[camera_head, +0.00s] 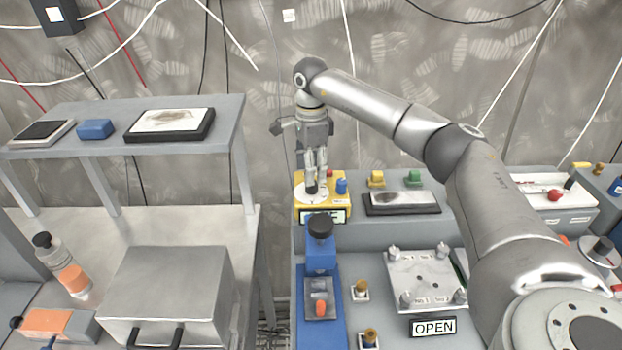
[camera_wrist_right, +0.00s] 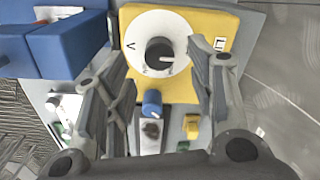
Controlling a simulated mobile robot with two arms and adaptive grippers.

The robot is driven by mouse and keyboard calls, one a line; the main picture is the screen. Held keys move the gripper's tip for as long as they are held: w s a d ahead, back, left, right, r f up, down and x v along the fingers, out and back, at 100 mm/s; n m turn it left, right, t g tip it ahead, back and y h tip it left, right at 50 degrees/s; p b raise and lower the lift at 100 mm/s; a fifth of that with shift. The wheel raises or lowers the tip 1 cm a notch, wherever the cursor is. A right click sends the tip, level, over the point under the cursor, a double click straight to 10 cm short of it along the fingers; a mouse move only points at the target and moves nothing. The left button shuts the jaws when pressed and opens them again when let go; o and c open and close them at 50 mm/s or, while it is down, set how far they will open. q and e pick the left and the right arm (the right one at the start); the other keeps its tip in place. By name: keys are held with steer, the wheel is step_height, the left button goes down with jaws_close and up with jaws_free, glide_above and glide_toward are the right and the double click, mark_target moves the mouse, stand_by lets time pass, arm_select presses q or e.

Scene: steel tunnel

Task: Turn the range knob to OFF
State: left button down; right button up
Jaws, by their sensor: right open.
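The range knob (camera_wrist_right: 160,52) is black and sits on a round white dial (camera_wrist_right: 134,27) on a yellow meter (camera_wrist_right: 215,22). In the wrist view its white pointer line points to the right, and a "V" is printed on the left of the dial. Most other dial marks are too small to read. My right gripper (camera_wrist_right: 162,50) is open, with one finger on each side of the knob; I cannot tell if they touch it. In the head view this gripper (camera_head: 316,184) points down over the yellow meter (camera_head: 340,208). My left gripper is not in view.
A blue device with a black top knob (camera_head: 320,227) stands in front of the meter. A blue knob (camera_head: 341,186) is on the meter's right side, beside the gripper. A dark-framed plate (camera_head: 402,210) lies to the right. A grey shelf (camera_head: 225,120) stands left.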

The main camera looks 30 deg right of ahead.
step_height(320, 180, up, 8)
steer(key=shift+f, duration=0.15)
stand_by(0.5)
